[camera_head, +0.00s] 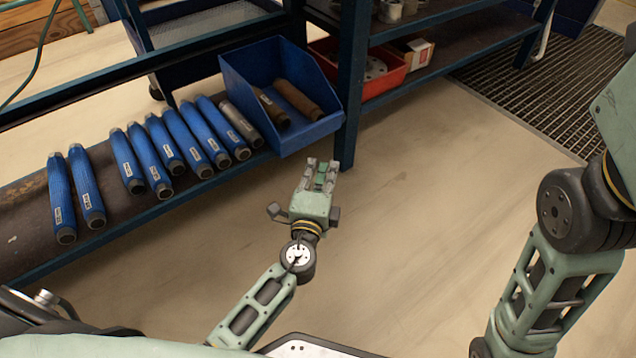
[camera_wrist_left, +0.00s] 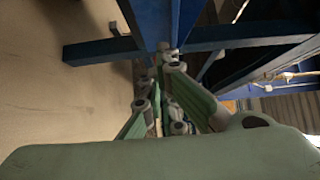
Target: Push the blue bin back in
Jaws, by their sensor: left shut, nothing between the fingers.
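The blue bin (camera_head: 311,136) sits on the lower shelf, beside a blue upright post, with its front end jutting past the shelf's front edge. It is open at the top and holds brown cylinders (camera_head: 297,99). My left gripper (camera_head: 320,170) is shut and empty, in front of and below the bin's front wall, apart from it in the head view. In the left wrist view its fingers (camera_wrist_left: 165,108) point toward blue surfaces; I cannot tell there which belongs to the bin. My right arm shows at the right, but its gripper is out of view.
Several blue cylinders (camera_head: 164,145) lie on the shelf (camera_head: 22,215) left of the bin. A red bin (camera_head: 389,79) stands right of the blue post (camera_head: 351,80). The floor (camera_head: 430,200) in front is clear. A dark grate mat (camera_head: 540,90) lies at the right.

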